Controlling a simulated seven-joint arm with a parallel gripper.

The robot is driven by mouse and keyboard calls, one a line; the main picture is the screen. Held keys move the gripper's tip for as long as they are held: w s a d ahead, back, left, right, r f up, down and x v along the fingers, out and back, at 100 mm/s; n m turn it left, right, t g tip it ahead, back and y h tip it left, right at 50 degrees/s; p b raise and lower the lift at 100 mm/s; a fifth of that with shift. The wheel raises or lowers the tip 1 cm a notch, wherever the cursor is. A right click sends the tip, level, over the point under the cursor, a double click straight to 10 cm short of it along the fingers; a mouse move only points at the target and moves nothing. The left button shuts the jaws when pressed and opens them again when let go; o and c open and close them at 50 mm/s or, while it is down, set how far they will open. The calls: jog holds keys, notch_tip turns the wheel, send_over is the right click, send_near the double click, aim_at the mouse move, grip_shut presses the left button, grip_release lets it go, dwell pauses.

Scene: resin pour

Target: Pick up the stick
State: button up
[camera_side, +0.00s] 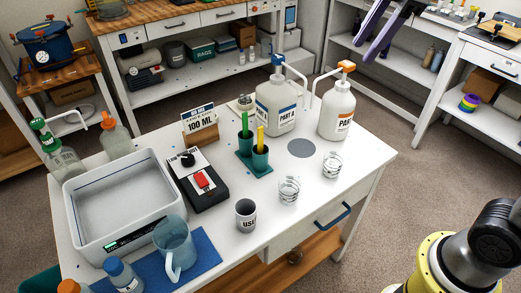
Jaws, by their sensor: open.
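The picture does not show which stick is meant. My gripper (364,53) comes in from the top edge, with two long purple fingers. It is open and empty, up and right of the sticks and well apart from them.
Two clear cups (331,165) (289,190) and a used cup (245,215) stand in front. The table's right corner is clear.

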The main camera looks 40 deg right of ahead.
jog(key=w+a+f+n+g, duration=0.1)
jog(key=w+a+n, duration=0.1)
jog(key=w, duration=0.5)
jog(key=n+g, duration=0.2)
send_over(261, 127)
jog(key=d, duration=0.3)
notch_tip(261, 127, down, 11)
jog(key=shift+n+g, duration=0.3)
jog(key=shift+g, duration=0.1)
jog(key=f, duration=0.3)
jog(key=a+f, duration=0.1)
jog(key=f, duration=0.3)
jog(key=a+f, duration=0.1)
jog(key=f, duration=0.2)
jog(key=shift+w+a+f, duration=0.2)
jog(key=shift+f, duration=0.2)
jog(key=shift+s+a+f, duration=0.1)
jog(key=shift+a+f, duration=0.1)
jog(key=shift+f, duration=1.35)
jog(key=shift+s+a+f, duration=0.1)
jog(key=shift+a+f, duration=0.05)
jog(key=shift+f, duration=1.35)
grip_shut()
